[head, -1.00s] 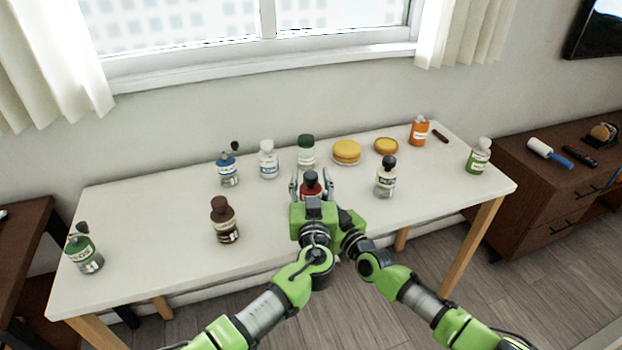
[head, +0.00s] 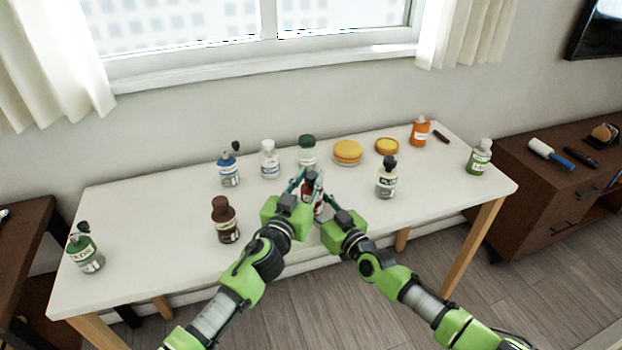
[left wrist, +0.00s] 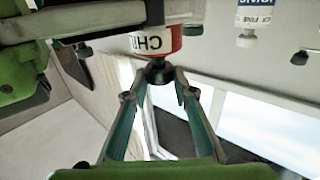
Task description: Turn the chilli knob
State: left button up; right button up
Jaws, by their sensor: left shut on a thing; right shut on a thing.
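The chilli bottle (head: 311,184) is red with a dark cap and stands near the middle of the white table, partly hidden by my grippers. In the left wrist view the bottle (left wrist: 150,40) appears upside down, with a white label reading "CHI". Its black knob (left wrist: 160,72) sits between the fingertips of my left gripper (left wrist: 160,80). In the head view my left gripper (head: 303,181) is shut on the knob from the upper left. My right gripper (head: 318,208) is lower and shut on the bottle's body; its fingertips are mostly hidden.
A green-capped bottle (head: 307,150) stands behind and a brown bottle (head: 225,220) to the left. Yellow round items (head: 347,151) lie behind.

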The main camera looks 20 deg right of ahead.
pick_arm(q)
jog(key=shift+a+f+m+g+h, duration=0.1)
jog(key=shift+m+g+h, duration=0.5)
jog(key=shift+h, duration=0.1)
jog(key=o, duration=1.2)
jog(key=shift+w, duration=0.1)
jog(key=shift+c, duration=0.2)
jog(key=v, duration=1.2)
